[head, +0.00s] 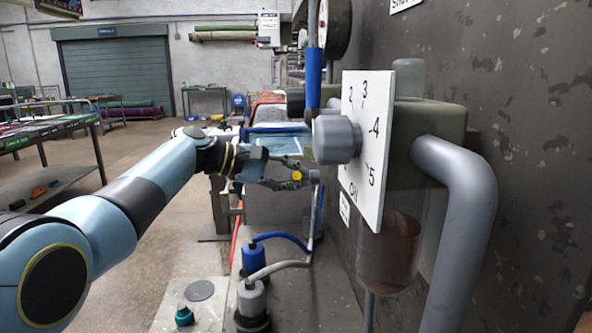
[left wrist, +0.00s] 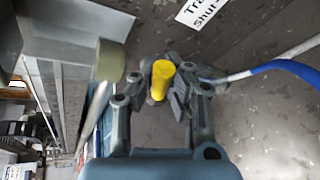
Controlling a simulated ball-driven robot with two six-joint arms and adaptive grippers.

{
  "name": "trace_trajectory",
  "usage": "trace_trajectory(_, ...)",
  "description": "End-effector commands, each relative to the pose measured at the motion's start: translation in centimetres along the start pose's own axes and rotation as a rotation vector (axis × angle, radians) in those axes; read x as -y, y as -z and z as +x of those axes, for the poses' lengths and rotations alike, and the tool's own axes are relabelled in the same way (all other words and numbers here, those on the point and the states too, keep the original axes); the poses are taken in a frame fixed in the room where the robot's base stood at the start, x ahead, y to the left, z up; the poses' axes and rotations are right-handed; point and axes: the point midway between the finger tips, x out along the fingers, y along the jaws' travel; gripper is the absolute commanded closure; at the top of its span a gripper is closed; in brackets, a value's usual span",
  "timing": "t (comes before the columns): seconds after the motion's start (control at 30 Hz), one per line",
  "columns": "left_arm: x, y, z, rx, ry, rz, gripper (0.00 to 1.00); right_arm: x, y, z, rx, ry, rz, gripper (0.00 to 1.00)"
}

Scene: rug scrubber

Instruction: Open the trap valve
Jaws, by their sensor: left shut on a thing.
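A yellow handle (left wrist: 160,80), which looks like the trap valve's grip, sits between the fingers of my left gripper (left wrist: 166,88) in the left wrist view. A label reading "Tra… Shut" (left wrist: 207,10) is on the wall just above it there. In the head view my left gripper (head: 300,178) is left of the numbered dial plate and below the grey knob, and only a small yellow spot (head: 296,176) shows at its fingers. The gripper is shut on the yellow handle. The rest of the valve is hidden behind the fingers. My right gripper is not in view.
A grey knob (head: 337,139) sticks out from a white dial plate (head: 376,112) on the right. A thick grey pipe (head: 470,190) bends down beside it. Blue and grey hoses (head: 280,237) run to fittings below. Open floor (head: 135,160) lies at left.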

Motion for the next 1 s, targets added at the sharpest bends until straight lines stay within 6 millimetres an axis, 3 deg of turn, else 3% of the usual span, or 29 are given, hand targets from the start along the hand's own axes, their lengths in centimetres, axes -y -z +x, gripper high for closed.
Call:
trace_trajectory(0.03,-1.04,-0.09,-0.31,0.004,0.004,-0.022,1.0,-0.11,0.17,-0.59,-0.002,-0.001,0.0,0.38)
trace_trajectory(0.4,-1.58,0.22,-0.31,0.04,0.074,-0.197,1.0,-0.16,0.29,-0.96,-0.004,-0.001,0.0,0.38)
trace_trajectory(1.0,-1.98,0.36,-0.37,0.056,0.103,-0.273,1.0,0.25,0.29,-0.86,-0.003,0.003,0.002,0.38)
